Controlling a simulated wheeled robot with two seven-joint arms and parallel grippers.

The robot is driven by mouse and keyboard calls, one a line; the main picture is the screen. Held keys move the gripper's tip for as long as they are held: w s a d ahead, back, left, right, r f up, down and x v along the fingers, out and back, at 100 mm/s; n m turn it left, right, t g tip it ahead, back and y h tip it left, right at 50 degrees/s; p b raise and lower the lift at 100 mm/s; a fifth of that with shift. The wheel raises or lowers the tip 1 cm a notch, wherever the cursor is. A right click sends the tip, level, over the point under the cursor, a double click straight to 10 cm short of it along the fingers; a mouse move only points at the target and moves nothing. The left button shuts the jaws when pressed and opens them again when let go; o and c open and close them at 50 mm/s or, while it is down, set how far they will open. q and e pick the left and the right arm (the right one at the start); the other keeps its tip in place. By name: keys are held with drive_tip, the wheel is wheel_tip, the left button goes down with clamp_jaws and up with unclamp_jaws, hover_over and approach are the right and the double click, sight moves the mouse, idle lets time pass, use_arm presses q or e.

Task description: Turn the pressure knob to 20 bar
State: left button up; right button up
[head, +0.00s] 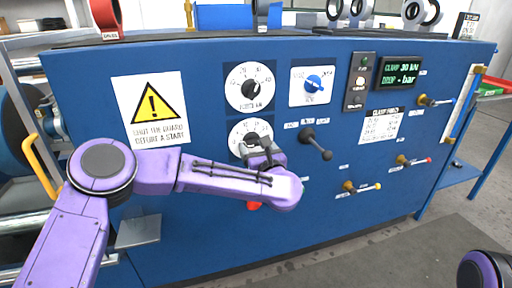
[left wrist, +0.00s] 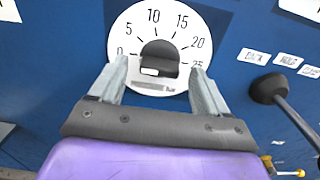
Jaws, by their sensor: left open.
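The pressure knob (left wrist: 160,52) is dark and sits at the middle of a white dial marked 0 to 25 in the left wrist view. A white patch shows on its lower left part; which number it points at is unclear. In the head view this is the lower dial (head: 238,133), partly covered by my left gripper (head: 262,148). In the left wrist view the left gripper (left wrist: 160,78) is open, its fingers apart at the dial's lower left and lower right, below the knob's middle. Contact with the knob cannot be told. My right gripper is out of view.
Above is another dial with a black knob (head: 250,89). A blue selector (head: 314,84) and a black lever (head: 317,145) are to the right. The display (head: 402,72) reads clamp 30 kN and drop - bar. Several small valve handles are at right.

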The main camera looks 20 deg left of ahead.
use_arm(q)
drive_tip(key=shift+w+a, duration=0.4)
drive_tip(key=shift+w, duration=0.2)
drive_tip(key=c, duration=1.1)
drive_tip(key=shift+o, duration=0.3)
